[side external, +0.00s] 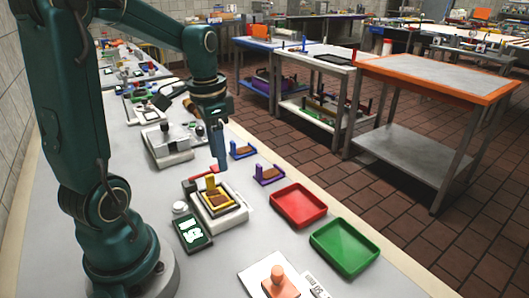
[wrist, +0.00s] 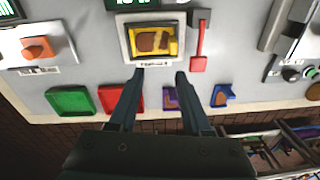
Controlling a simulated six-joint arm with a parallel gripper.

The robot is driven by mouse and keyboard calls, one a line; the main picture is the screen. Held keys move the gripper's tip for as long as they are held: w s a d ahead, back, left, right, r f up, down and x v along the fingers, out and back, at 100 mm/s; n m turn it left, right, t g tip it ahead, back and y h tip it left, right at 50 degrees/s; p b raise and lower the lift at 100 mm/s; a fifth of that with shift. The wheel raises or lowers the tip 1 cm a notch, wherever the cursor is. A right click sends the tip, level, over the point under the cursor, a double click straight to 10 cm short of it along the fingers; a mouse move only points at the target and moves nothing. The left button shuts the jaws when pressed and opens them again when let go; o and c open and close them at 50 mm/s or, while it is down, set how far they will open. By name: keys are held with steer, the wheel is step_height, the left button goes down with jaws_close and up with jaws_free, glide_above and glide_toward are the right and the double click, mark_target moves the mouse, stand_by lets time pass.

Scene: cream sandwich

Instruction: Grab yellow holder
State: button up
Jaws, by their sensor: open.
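The yellow holder (side external: 213,197) sits in a white-and-dark square fixture (side external: 227,217) on the light table, with a brown slice in it. In the wrist view the yellow holder (wrist: 164,41) lies ahead of and between the fingertips, inside the fixture's frame. My gripper (side external: 220,168) hangs above and just beyond the holder in the side view. In the wrist view my gripper (wrist: 160,72) has its two fingers apart with nothing between them. It does not touch the holder.
A red lever (side external: 201,178) stands beside the fixture. A purple holder (side external: 268,174), a blue holder (side external: 241,150), a red tray (side external: 299,205) and a green tray (side external: 344,246) line the table's edge. A dark display (side external: 193,232) and an orange knob (side external: 279,281) are nearby.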

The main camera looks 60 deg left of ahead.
mark_target(211, 174)
steer(key=a+f, duration=0.1)
steer(key=s+a+f+n, duration=0.1)
steer(key=shift+s+a+f+g+h, duration=0.15)
steer(key=shift+a+f+g+h, duration=0.15)
steer(key=shift+g, duration=0.1)
steer(key=shift+d+f, duration=0.1)
steer(key=shift+f, duration=2.25)
steer(key=shift+c, duration=0.3)
jaws_close()
